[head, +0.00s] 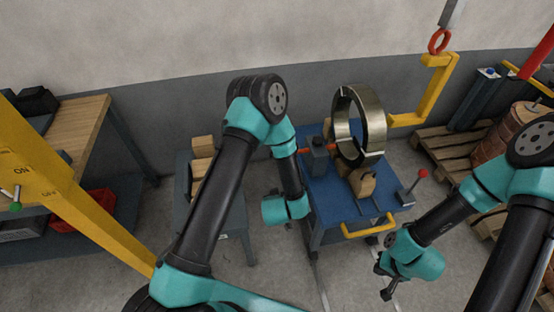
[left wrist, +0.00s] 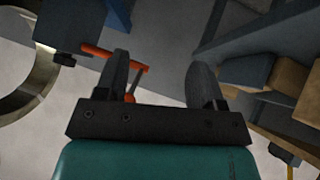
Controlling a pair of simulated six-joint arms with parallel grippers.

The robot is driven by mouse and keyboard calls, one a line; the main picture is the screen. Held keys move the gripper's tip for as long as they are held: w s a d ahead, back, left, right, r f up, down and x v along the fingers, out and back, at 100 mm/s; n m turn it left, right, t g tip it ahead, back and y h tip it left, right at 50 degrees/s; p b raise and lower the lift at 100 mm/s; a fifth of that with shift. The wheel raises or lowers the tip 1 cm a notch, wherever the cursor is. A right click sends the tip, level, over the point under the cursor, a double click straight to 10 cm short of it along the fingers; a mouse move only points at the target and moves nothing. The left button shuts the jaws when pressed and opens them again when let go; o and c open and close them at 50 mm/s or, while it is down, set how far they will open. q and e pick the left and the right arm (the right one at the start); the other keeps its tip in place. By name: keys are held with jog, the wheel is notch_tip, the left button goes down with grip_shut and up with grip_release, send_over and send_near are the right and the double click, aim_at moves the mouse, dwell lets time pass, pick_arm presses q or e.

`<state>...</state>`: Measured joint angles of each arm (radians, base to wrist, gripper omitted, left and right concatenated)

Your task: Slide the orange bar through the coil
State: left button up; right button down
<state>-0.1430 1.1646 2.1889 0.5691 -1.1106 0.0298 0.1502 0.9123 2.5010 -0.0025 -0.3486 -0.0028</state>
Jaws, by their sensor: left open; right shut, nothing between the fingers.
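The coil (head: 372,112) is a wide metal ring standing upright on wooden chocks on a blue cart. Part of it shows at the left of the left wrist view (left wrist: 38,85). An orange bar (head: 303,151) with a crosspiece sticks out of a grey block left of the coil. In the left wrist view the bar (left wrist: 98,49) passes partly behind one finger. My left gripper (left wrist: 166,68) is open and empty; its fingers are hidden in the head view. My right gripper (head: 385,282) is shut and empty, low in front of the cart.
A yellow-orange C-shaped hook (head: 436,85) hangs from a red ring, its lower arm pointing at the coil's right side. A bench (head: 85,125) is at left, pallets (head: 440,137) at right.

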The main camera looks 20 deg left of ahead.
pick_arm(q)
jog(key=d+r+n+t+y, duration=0.4)
jog(key=d+r+y, duration=0.2)
jog(key=y, duration=0.3)
jog(key=shift+d+r+t+y, duration=0.2)
jog(key=shift+d+t+y, duration=0.15)
jog(key=shift+d, duration=0.45)
jog(key=x, duration=1.7)
jog(key=shift+w+a, duration=0.1)
jog(key=shift+a, duration=0.15)
jog(key=shift+d, duration=0.1)
grip_shut()
